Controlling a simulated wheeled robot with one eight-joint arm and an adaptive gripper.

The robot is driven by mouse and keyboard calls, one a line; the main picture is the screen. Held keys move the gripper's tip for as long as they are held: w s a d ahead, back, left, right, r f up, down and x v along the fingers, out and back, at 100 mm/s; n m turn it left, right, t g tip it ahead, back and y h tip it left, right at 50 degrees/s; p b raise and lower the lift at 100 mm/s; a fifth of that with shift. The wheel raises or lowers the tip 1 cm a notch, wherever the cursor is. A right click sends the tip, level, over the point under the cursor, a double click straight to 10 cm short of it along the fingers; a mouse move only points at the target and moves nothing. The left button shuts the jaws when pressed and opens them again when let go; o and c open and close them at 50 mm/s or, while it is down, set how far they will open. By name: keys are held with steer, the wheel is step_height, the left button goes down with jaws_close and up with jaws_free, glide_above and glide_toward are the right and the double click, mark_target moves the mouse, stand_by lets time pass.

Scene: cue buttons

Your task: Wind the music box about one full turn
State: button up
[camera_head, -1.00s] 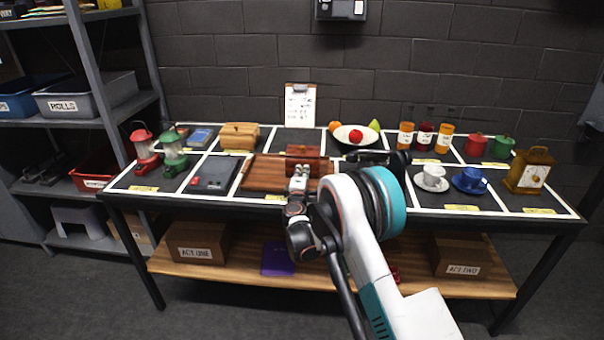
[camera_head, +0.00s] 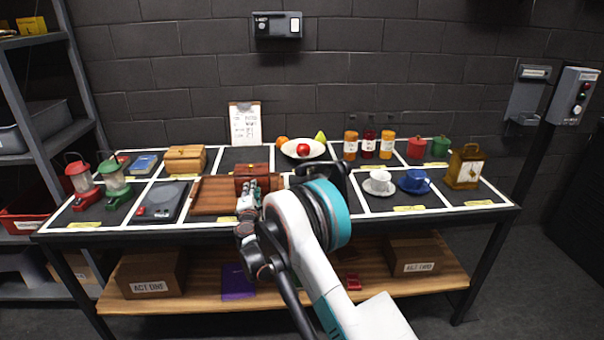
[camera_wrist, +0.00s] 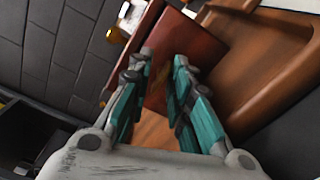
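A small reddish-brown box (camera_head: 252,169), which looks like the music box, sits at the back of a brown wooden board or tray (camera_head: 208,196) in the middle of the table. My gripper (camera_head: 248,190) is just in front of it. In the wrist view, my gripper (camera_wrist: 160,66) has its two teal-and-grey fingers apart, with the box's red-brown face (camera_wrist: 188,50) beyond and between them. A small yellowish detail shows on that face near the fingertips. I cannot tell whether the fingers touch the box. No winding key is clearly visible.
A dark flat device (camera_head: 160,201) and a wooden box (camera_head: 185,159) are to the left. A clipboard (camera_head: 244,122) leans at the back.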

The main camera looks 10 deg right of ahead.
steer(key=n, duration=0.5)
steer(key=shift+d, duration=0.1)
steer(key=n, duration=0.4)
steer(key=shift+r+n, duration=0.1)
steer(key=shift+n, duration=0.3)
steer(key=n, duration=0.5)
steer(key=shift+a, duration=0.25)
steer(key=n, duration=0.5)
steer(key=shift+a+n, duration=0.1)
steer(key=shift+n, duration=0.2)
steer(key=s+p, duration=0.4)
steer(key=s, duration=1)
steer(key=s+d+r+m+g+h, duration=0.1)
steer(key=s+d+r+m+g, duration=0.1)
steer(key=d+r+m, duration=0.7)
steer(key=s+d+r+m+g+h+b, duration=0.1)
steer(key=s+d+r+m+g+h, duration=0.1)
steer(key=d+r+m, duration=0.7)
steer(key=shift+s+h, duration=0.3)
steer(key=shift+s, duration=0.55)
